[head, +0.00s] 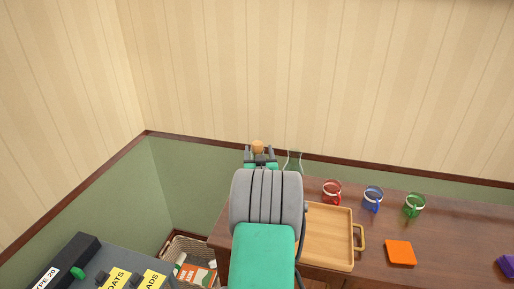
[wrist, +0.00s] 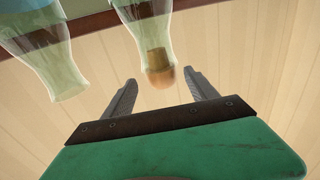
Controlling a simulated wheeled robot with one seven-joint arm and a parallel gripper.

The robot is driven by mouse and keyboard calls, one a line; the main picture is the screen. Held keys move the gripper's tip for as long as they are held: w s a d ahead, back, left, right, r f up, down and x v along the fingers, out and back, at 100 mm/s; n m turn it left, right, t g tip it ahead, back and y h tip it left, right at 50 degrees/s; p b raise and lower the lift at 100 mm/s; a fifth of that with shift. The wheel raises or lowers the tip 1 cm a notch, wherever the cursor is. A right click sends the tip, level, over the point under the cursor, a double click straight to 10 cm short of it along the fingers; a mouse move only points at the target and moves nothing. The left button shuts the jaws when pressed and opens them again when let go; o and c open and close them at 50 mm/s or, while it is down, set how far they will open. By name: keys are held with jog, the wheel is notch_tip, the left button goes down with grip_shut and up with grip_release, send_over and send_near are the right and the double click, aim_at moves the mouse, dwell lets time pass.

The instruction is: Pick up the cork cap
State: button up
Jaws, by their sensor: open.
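The cork cap (wrist: 159,76) is a tan-brown rounded stopper in the mouth of a clear glass bottle (wrist: 145,18) in the wrist view. In the head view the cork cap (head: 258,146) shows just past my gripper's fingertips. My gripper (wrist: 164,92) is open, with one dark finger on each side of the cap's line and a gap to both. The fingertips sit close to the cap and nothing is held. My arm hides most of this bottle in the head view.
A second glass bottle (head: 294,160) without a visible stopper stands right beside it; it also shows in the wrist view (wrist: 45,60). A wooden tray (head: 343,210), red, blue and green mugs and an orange block (head: 400,252) are on the brown table. The wall is close behind.

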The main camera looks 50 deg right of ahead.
aim_at(258, 149)
jog(key=p+x, duration=0.1)
jog(key=x, duration=0.3)
jog(key=shift+w, duration=0.15)
jog(key=shift+a, duration=0.1)
jog(key=shift+c, duration=0.4)
jog(key=c, duration=1.3)
